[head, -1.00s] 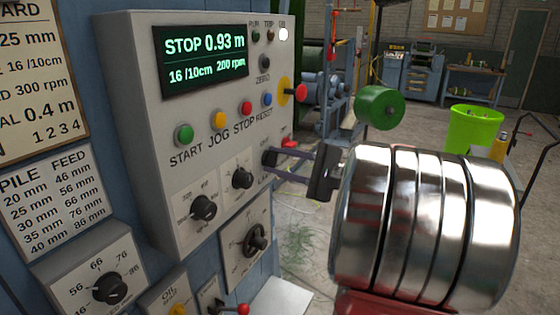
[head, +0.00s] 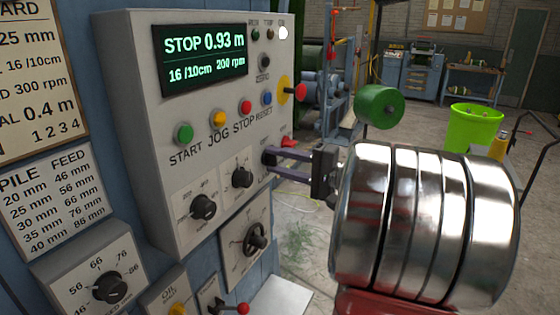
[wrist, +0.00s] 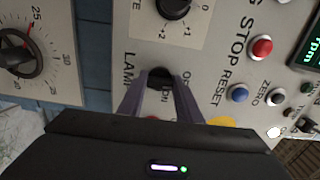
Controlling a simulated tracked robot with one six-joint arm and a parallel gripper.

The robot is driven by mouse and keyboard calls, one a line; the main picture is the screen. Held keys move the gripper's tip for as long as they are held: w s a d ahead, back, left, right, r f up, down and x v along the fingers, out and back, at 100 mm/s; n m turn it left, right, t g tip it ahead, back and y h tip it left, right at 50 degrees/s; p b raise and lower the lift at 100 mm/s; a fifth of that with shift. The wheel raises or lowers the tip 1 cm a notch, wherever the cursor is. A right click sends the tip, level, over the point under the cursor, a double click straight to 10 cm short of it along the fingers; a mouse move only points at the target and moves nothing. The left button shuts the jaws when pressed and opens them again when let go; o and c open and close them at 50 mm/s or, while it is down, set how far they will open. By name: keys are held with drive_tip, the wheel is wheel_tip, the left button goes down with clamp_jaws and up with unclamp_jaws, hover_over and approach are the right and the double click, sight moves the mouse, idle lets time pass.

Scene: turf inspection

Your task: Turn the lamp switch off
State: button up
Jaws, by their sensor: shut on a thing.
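The lamp switch (wrist: 160,76) is a small black knob at the panel's lower right edge, beside the word LAMP in the wrist view. My gripper (head: 272,160) reaches it from the right, and its two purple-grey fingers are shut on the knob. The fingers also show in the wrist view (wrist: 160,88), one on each side of the knob. They cover part of the switch and its labels, so its exact pointer position cannot be told. A small round light (head: 283,33) at the panel's top right glows white.
The grey control panel (head: 150,100) carries a lit display (head: 204,58) reading STOP 0.93 m. A red-and-yellow stop button (head: 292,92) juts out above my gripper. A rotary knob (head: 242,177) sits close to its left. A green roller (head: 379,107) stands behind.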

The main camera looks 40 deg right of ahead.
drive_tip(key=shift+f, duration=0.25)
drive_tip(key=o, duration=1)
drive_tip(key=shift+r, duration=0.1)
drive_tip(key=shift+o, duration=0.2)
drive_tip(key=shift+s, duration=0.1)
drive_tip(key=v, duration=1.3)
drive_tip(key=shift+s, duration=0.35)
